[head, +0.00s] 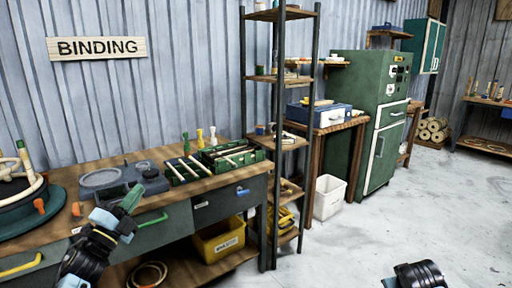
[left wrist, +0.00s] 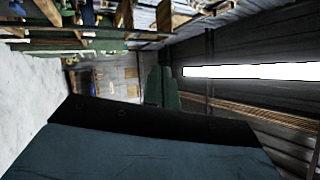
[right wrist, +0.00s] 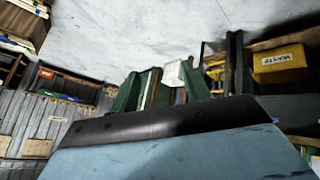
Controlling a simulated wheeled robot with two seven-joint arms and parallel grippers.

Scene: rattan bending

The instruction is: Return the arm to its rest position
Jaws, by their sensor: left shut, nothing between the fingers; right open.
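My left gripper (head: 131,200) is in front of the workbench (head: 232,181), close to its front edge, with green fingers pointing up and right. In the left wrist view its fingers (left wrist: 163,87) are together with nothing between them. My right arm shows only as a black and blue wrist part at the bottom right of the head view; its fingers are out of that frame. In the right wrist view the right gripper (right wrist: 163,86) has its green fingers apart and empty.
The bench carries a round turntable (head: 60,206), a grey fixture (head: 100,179) and a green tray of sticks (head: 178,172). A yellow bin (head: 219,241) sits below. A tall shelf (head: 281,140) stands at the bench's right end, and a white bin (head: 329,197) beyond. The floor at right is clear.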

